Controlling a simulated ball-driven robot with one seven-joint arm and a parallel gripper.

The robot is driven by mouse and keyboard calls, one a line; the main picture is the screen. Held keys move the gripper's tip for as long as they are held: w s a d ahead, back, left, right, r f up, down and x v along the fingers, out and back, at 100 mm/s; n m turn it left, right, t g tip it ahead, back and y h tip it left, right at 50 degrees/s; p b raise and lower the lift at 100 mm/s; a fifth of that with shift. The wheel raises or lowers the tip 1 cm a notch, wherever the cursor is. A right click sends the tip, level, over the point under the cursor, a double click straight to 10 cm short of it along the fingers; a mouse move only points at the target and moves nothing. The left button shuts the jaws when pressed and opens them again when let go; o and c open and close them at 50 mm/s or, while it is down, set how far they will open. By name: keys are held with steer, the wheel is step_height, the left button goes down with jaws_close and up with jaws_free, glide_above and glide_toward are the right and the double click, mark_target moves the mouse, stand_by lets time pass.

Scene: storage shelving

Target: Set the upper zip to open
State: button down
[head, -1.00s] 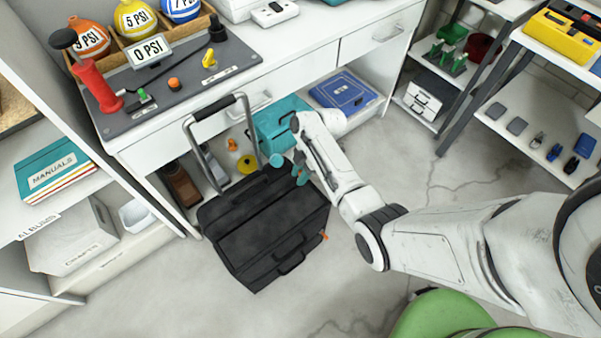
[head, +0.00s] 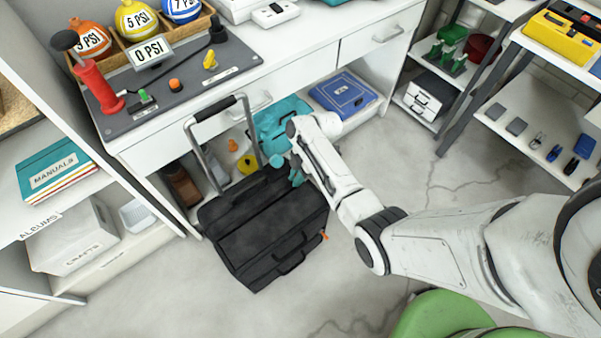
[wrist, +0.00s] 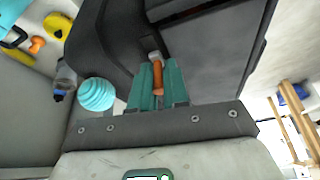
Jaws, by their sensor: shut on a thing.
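A black soft suitcase (head: 265,235) lies on the floor in front of the white workbench, its metal pull handle (head: 190,140) extended. My teal gripper (head: 298,178) is at its upper right edge in the head view. In the wrist view my gripper (wrist: 158,68) is shut on an orange zip pull (wrist: 157,78), with the dark case surface behind it. The zip track by the fingers is too dark to make out. A second orange zip pull (head: 324,236) shows at the case's lower right edge.
The workbench (head: 290,45) stands just behind the case. A blue case (head: 343,93) sits on its lower shelf. A ribbed teal ball (wrist: 96,94) is left of the fingers in the wrist view. Floor (head: 420,170) is clear to the right; a green rounded thing (head: 440,315) is at the bottom.

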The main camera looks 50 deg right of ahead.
mark_target(212, 240)
steer(key=w+a, duration=0.2)
steer(key=a, duration=0.7)
steer(key=w+a+p, duration=0.1)
steer(key=w+a, duration=0.2)
steer(key=a, duration=0.6)
steer(key=w+a, duration=0.3)
steer(key=a, duration=0.6)
steer(key=shift+w+a+r, duration=0.1)
steer(key=shift+a, duration=0.25)
steer(key=c, duration=1.3)
jaws_free()
steer(key=shift+a, duration=0.15)
steer(key=shift+o, duration=0.7)
steer(key=shift+p, duration=0.3)
steer(key=p+v, duration=0.3)
steer(key=v, duration=0.7)
steer(key=shift+r, duration=0.3)
